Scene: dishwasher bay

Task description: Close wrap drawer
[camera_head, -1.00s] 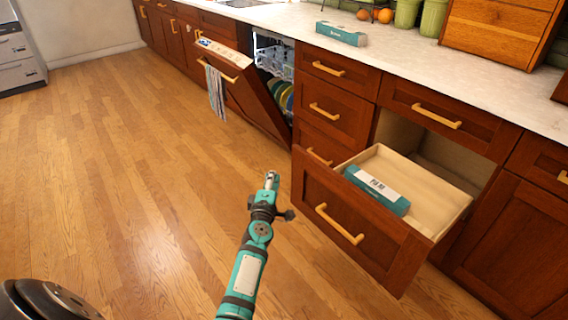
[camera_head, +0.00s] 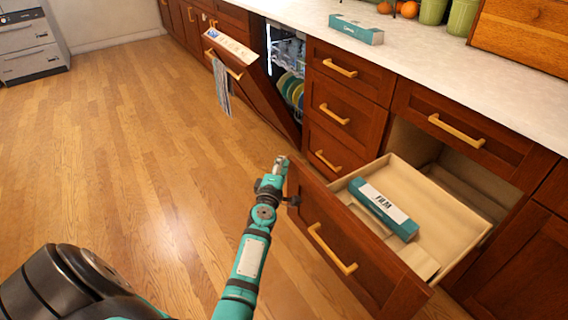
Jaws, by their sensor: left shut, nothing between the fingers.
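The wrap drawer (camera_head: 357,254) is pulled out of the lower cabinet, with a dark red wood front and a yellow handle (camera_head: 331,250). Inside it lies a teal and white film box (camera_head: 383,208). My left gripper (camera_head: 281,164) is shut and empty at the upper left corner of the drawer front; whether it touches the front I cannot tell. My right gripper is not in view.
A dishwasher door (camera_head: 252,84) hangs partly open with a towel (camera_head: 221,87) on it and dishes behind. Closed drawers (camera_head: 344,110) stand beside the open one. Another teal box (camera_head: 356,29) lies on the counter. The floor at left is clear.

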